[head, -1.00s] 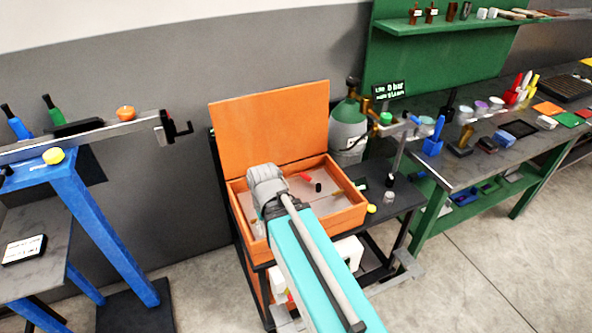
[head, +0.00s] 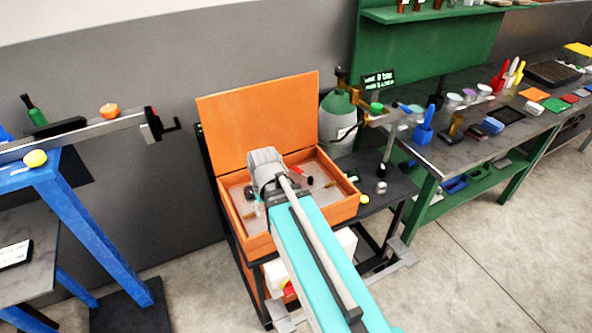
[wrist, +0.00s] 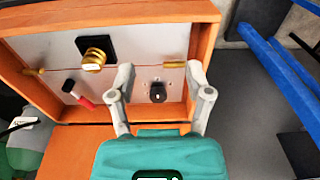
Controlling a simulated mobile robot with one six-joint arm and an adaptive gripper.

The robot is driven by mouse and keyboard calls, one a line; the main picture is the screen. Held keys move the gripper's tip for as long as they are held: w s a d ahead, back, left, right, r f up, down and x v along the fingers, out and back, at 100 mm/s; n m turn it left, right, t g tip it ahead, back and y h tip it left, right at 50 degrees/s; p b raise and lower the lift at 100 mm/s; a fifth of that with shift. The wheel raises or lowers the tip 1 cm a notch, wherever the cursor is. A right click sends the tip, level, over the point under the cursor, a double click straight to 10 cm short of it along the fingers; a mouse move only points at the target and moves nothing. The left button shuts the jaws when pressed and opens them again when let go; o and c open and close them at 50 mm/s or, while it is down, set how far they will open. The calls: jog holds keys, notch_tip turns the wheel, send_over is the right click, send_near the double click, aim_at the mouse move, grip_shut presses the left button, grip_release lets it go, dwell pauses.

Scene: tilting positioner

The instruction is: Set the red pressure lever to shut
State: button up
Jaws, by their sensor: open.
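The red lever (wrist: 86,102) lies inside the open orange box, left of centre in the wrist view, with a pale part along it and a black cylinder (wrist: 69,87) close by. The red lever (head: 300,171) also shows in the head view, to the right of my wrist. My gripper (wrist: 160,72) is open and empty over the box, its two grey fingers spread. The red lever is outside the fingers, to their left in the wrist view. A black round knob (wrist: 157,93) on the panel appears between the fingers. In the head view my arm hides part of the box.
The orange box (head: 344,207) has raised walls and an upright lid (head: 259,115). A brass fitting (wrist: 93,59) stands out from its panel. A green-topped grey cylinder (head: 338,117) is beside it. A blue stand (head: 92,232) is left, a green bench right.

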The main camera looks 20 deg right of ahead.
jog(key=w+d+n+t+b, duration=0.1)
jog(key=w+d+n+t, duration=0.1)
jog(key=w+d, duration=0.75)
jog(key=n+t, duration=0.2)
send_near(297, 169)
jog(key=v, duration=0.4)
jog(key=shift+s+a+h+b, duration=0.15)
jog(key=shift+s+h+b, duration=0.15)
jog(key=shift+b, duration=0.1)
jog(key=b+x, duration=0.6)
jog(key=x, duration=0.1)
jog(key=b+x, duration=0.6)
jog(key=shift+w+a+f, duration=0.1)
jog(key=shift+w+f, duration=0.15)
jog(key=shift+w, duration=0.1)
jog(key=shift+a, duration=0.1)
grip_shut()
